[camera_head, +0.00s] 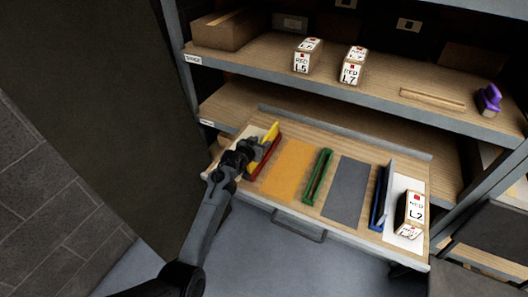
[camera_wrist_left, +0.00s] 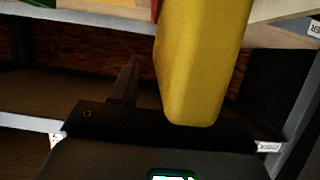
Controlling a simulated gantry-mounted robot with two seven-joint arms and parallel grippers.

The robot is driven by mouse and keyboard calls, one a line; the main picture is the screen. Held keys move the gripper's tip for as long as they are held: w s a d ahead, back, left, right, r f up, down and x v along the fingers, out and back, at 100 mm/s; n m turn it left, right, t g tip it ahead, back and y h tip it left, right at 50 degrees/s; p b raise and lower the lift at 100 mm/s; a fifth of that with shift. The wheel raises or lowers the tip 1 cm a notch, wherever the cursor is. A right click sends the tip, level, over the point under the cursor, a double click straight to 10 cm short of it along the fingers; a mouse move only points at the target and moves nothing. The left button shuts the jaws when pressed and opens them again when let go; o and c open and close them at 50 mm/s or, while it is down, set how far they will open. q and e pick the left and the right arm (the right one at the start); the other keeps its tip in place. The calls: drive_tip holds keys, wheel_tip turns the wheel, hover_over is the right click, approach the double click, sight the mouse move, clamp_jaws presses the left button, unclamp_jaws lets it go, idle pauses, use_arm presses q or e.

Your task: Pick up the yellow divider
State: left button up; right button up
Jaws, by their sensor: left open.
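The yellow divider (camera_head: 271,136) stands at the left part of the pulled-out drawer, right beside a red divider (camera_head: 266,158). My left gripper (camera_head: 256,151) is open at the near end of the yellow divider and covers part of it. In the left wrist view the yellow divider (camera_wrist_left: 205,60) looms large and close in front of the gripper. One dark finger (camera_wrist_left: 126,82) shows to its left; the other finger is not clearly visible. I cannot tell whether the fingers touch the divider. My right gripper is not in view.
The drawer (camera_head: 270,205) also holds an orange panel (camera_head: 289,168), a green divider (camera_head: 318,175), a grey panel (camera_head: 347,188), a blue divider (camera_head: 378,200) and labelled boxes (camera_head: 415,207) at right. A shelf (camera_head: 250,55) with boxes and a purple-handled item (camera_head: 488,98) lies above.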

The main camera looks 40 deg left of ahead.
use_arm(q)
drive_tip(key=shift+x, duration=1.1)
clamp_jaws()
